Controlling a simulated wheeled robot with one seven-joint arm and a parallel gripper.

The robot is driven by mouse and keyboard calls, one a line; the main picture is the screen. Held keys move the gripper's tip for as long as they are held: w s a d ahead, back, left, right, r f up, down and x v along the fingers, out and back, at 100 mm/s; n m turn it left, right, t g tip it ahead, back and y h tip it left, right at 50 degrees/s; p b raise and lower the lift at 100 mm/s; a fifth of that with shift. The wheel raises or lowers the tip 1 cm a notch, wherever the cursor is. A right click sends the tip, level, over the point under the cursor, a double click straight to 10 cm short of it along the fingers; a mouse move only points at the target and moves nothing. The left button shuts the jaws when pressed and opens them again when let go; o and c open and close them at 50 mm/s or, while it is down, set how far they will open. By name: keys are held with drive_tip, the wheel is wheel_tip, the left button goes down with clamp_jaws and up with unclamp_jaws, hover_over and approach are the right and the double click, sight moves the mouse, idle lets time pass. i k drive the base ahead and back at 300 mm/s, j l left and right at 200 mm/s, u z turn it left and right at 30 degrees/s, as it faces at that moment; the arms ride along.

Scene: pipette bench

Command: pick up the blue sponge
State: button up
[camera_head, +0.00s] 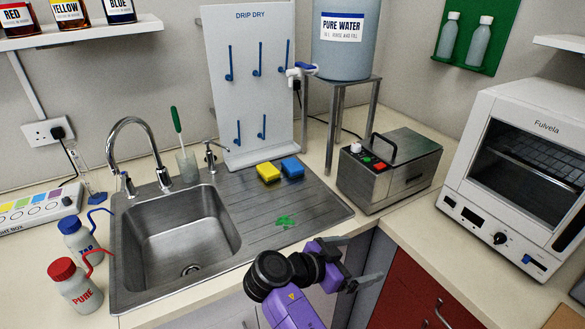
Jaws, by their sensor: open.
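The blue sponge (292,167) lies on the steel drainboard below the drip-dry rack. A yellow sponge (268,172) lies close beside it on the left. My gripper (370,262) is at the lower middle, in front of the counter's front edge. It is open, with nothing seen between its fingers. It is well apart from the blue sponge, nearer the camera and to the right.
The sink basin (185,240) and tap (135,150) are left of the sponges. A green patch (285,221) marks the drainboard. The drip-dry board (250,100) stands behind; a steel box with a handle (390,170) stands right.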

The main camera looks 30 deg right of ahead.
sight(291, 166)
drive_tip(key=i+j, duration=0.1)
drive_tip(key=i, duration=1.4)
